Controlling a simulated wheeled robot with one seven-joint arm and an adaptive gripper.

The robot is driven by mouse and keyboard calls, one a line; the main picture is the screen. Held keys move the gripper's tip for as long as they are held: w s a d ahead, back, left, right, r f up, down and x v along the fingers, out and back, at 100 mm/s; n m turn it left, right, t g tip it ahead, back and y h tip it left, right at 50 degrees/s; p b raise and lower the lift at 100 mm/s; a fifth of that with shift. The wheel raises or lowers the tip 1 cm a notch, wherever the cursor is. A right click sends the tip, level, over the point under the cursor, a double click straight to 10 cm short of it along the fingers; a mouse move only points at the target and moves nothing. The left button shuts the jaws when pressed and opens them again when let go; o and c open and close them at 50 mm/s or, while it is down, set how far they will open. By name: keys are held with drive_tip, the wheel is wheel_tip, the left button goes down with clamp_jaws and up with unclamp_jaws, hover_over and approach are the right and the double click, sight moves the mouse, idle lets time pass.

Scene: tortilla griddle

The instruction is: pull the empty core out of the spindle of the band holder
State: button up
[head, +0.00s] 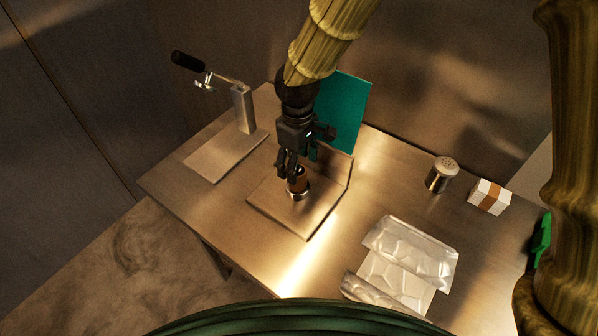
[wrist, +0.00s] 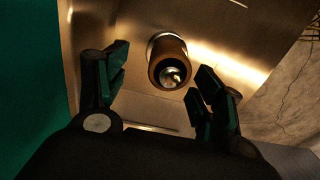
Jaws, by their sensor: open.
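The band holder (head: 308,219) is a metal plate with an upright back on the table. The brown core (head: 302,187) stands upright on it, with a shiny metal base below. In the wrist view the core (wrist: 167,62) is a brown ring around the bright spindle tip (wrist: 171,76). My gripper (head: 290,178) is at the core from above, partly hiding it in the head view. In the wrist view my gripper (wrist: 158,85) is open, with one finger left of the core and one right. Both fingers look apart from the core.
A lever press (head: 243,110) with a black handle stands at the left. A teal panel (head: 345,110) stands behind the holder. A metal shaker (head: 441,174), a white box with a brown band (head: 489,197) and clear packaging (head: 408,262) lie to the right. The table's front-left is clear.

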sight(301, 181)
drive_tip(key=shift+s+f+p, duration=0.3)
drive_tip(key=shift+s+f, duration=0.4)
drive_tip(key=shift+s, duration=0.25)
drive_tip(key=shift+w+f, duration=0.1)
drive_tip(key=shift+f, duration=0.15)
drive_tip(key=shift+w+f, duration=0.4)
drive_tip(key=shift+w, duration=0.1)
drive_tip(key=shift+s+r, duration=0.25)
drive_tip(key=shift+s, duration=0.1)
drive_tip(key=shift+c, duration=1.4)
drive_tip(key=c, duration=0.4)
drive_tip(key=shift+f, duration=0.1)
drive_tip(key=shift+c, duration=1.4)
